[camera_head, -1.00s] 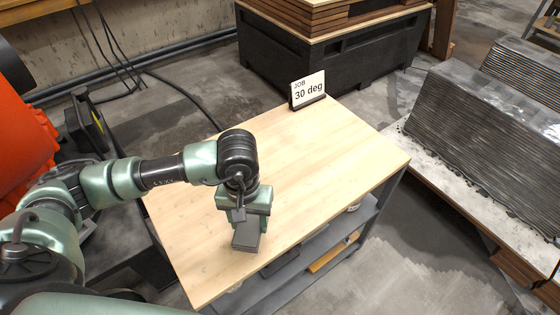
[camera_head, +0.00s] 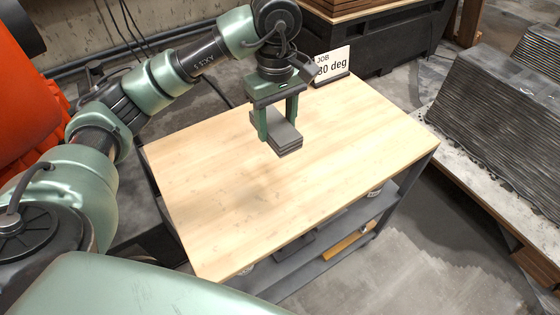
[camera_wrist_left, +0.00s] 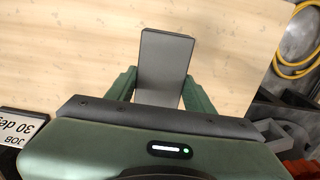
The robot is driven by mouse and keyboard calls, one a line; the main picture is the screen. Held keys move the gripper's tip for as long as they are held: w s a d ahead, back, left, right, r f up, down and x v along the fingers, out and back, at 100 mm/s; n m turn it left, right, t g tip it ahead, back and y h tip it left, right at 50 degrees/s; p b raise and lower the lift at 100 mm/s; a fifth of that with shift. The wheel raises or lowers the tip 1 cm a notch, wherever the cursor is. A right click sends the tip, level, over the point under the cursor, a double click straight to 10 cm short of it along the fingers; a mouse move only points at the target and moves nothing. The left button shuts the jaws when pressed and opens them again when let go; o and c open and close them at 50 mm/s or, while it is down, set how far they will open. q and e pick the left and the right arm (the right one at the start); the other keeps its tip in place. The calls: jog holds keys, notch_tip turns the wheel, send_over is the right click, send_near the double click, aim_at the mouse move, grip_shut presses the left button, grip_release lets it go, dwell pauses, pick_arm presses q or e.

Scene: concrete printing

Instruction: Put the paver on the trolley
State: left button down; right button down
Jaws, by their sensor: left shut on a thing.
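The paver (camera_head: 284,139) is a small grey block, held between the fingers of my left gripper (camera_head: 276,125). It also shows in the left wrist view (camera_wrist_left: 163,60), between the two green fingers, with the pale wood beyond it. The left gripper is shut on it, pointing down over the far part of the trolley's wooden top (camera_head: 230,200). The paver appears to be above the top, but I cannot tell the exact gap. The trolley has a dark frame and lower shelves. My right gripper is not in view.
A sign reading "JOB 30 deg" (camera_head: 332,64) stands at the trolley's far edge, close behind the left gripper. A layered grey printed block (camera_head: 505,125) sits on a pallet at right. A black crate (camera_head: 395,42) stands behind. The near trolley top is clear.

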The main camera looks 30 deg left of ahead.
pick_arm(q)
jog(key=p, duration=0.1)
send_over(277, 174)
notch_tip(277, 174, down, 9)
jog(key=shift+f, duration=0.1)
notch_tip(277, 174, down, 5)
jog(key=shift+r, duration=0.1)
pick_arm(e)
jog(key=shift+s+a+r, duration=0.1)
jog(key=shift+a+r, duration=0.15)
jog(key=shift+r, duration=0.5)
pick_arm(q)
jog(key=shift+f, duration=0.2)
jog(key=c, duration=0.6)
grip_release()
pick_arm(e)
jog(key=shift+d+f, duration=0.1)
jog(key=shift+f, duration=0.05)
pick_arm(q)
jog(key=shift+r, duration=0.1)
